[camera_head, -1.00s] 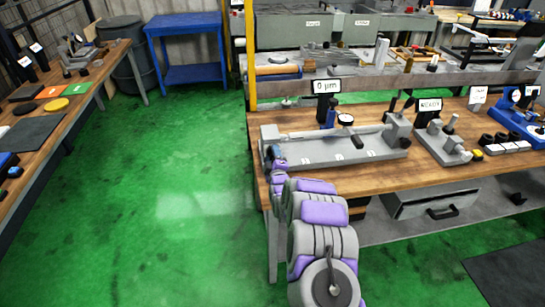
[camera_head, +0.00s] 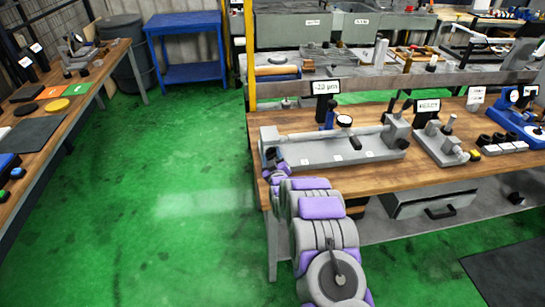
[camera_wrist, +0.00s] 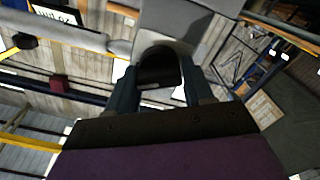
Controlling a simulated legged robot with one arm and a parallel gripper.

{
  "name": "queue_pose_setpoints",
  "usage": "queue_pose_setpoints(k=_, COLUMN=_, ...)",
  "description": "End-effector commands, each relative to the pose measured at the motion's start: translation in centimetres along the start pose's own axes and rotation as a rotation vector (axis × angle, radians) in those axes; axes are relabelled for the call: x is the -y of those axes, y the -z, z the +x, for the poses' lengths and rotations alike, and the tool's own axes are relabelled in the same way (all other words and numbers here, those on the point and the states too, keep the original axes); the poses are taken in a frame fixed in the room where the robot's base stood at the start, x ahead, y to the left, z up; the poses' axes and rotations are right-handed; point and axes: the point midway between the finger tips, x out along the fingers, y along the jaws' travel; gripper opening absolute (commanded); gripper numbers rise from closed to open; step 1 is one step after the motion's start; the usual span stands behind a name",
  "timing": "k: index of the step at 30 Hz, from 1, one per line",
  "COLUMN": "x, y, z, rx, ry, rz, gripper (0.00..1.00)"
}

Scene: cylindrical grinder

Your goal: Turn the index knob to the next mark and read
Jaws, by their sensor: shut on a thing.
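The grey bench fixture (camera_head: 335,160) stands on the wooden bench, with a shaft along it and a round dial gauge (camera_head: 344,120) above.
A second grey fixture (camera_head: 442,140) and a blue device (camera_head: 517,124) stand farther right on the bench (camera_head: 400,178). A side bench (camera_head: 60,125) is at the left and a blue table (camera_head: 187,48) at the back. The green floor between is clear.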

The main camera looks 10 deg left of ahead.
Motion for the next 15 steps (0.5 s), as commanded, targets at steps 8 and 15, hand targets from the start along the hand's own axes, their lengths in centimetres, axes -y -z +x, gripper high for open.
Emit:
queue_pose_setpoints(k=8, x=0.45, y=-0.49, z=-0.19, rx=0.010, ry=0.009, rz=0.094, gripper=0.21)
queue_pose_setpoints(k=15, x=0.47, y=-0.54, z=-0.20, rx=0.011, ry=0.009, rz=0.115, gripper=0.21)
